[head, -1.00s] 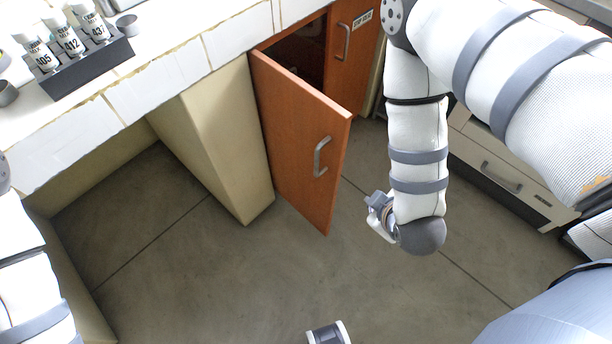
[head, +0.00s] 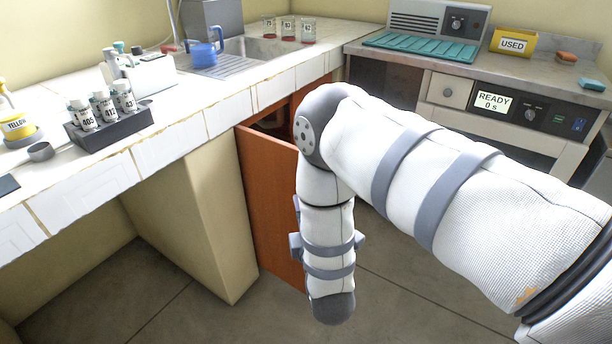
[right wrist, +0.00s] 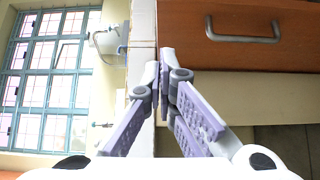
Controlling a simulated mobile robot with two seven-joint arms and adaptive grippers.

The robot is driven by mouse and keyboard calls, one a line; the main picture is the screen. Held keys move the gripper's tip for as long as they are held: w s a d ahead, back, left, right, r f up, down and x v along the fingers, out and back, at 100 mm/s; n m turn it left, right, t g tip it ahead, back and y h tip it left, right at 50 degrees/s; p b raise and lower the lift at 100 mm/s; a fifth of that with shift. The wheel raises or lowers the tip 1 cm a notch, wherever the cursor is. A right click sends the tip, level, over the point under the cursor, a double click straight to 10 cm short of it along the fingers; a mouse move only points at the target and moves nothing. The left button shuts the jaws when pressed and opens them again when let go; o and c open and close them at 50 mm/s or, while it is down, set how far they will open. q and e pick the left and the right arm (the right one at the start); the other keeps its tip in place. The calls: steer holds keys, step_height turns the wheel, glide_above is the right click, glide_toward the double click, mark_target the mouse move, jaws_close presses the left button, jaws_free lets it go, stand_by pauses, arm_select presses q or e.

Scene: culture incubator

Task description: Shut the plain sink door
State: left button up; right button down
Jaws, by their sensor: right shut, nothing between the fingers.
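The plain sink door (head: 268,205) is an orange-brown wooden panel under the counter. It stands open, swung out from the cabinet at its left edge. My right forearm covers its right part and its handle in the head view. My right gripper (right wrist: 163,62) is shut and empty, fingertips together, in the right wrist view. In the head view it is mostly hidden behind my forearm. The wrist view, turned sideways, shows a wooden front with a grey handle (right wrist: 243,38) beside the fingers; I cannot tell whether they touch it. My left gripper is out of view.
A beige cabinet side (head: 205,215) stands left of the door. The tiled counter (head: 225,118) above holds a vial rack (head: 110,130), a blue mug (head: 203,55) and beakers. An incubator front (head: 510,112) is at the right. Bare floor lies in front.

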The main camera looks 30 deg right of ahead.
steer(key=w+d, duration=0.7)
steer(key=w, duration=0.1)
steer(key=shift+w+b, duration=0.3)
steer(key=shift+w, duration=0.1)
